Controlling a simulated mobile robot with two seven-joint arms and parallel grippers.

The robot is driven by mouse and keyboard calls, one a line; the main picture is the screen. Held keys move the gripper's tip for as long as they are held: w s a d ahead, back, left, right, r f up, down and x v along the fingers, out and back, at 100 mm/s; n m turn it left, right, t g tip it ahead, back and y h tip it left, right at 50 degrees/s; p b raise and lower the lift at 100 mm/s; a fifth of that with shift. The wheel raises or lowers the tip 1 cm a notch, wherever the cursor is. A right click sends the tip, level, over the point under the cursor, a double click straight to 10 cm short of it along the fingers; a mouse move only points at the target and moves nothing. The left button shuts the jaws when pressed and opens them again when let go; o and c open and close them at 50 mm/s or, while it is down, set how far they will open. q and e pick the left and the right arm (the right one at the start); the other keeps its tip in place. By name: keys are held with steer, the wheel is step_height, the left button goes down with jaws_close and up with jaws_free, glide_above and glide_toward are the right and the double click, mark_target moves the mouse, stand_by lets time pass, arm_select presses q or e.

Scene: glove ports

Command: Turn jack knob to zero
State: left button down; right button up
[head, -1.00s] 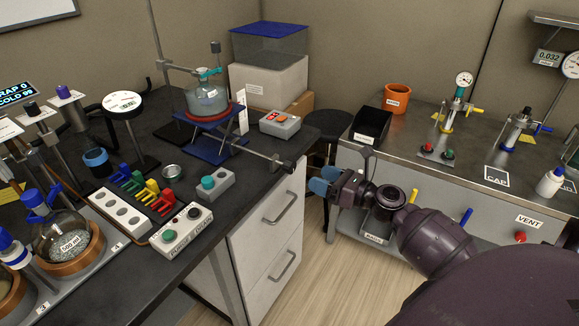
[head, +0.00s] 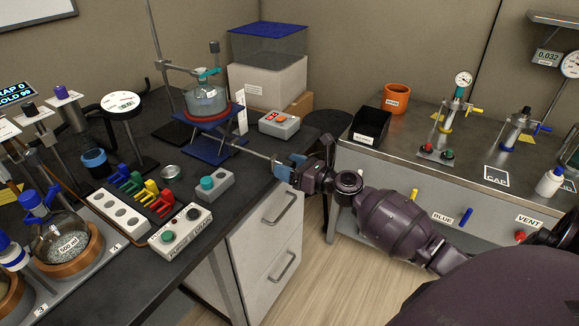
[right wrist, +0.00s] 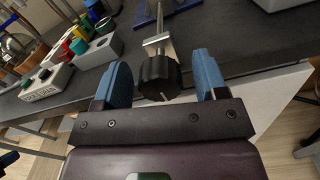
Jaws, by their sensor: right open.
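The blue lab jack (head: 212,146) stands on the dark bench under a flask (head: 207,98). Its metal rod (head: 250,152) reaches out to the right toward the bench edge. The black jack knob (right wrist: 159,78) shows at the rod's end in the right wrist view, with a pale mark on its face. In the head view my right gripper (head: 284,171) covers the knob. My right gripper, with blue fingers, also shows in the right wrist view (right wrist: 164,84). It is open, with one finger on each side of the knob and gaps visible. My left gripper is not in view.
A grey box with a teal button (head: 214,185) and a white-labelled box with green and black buttons (head: 180,230) sit near the bench's front edge. A red-switch box (head: 279,124) stands behind the rod. White drawers (head: 275,225) lie below the bench edge.

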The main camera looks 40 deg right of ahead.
steer(key=c, duration=0.9)
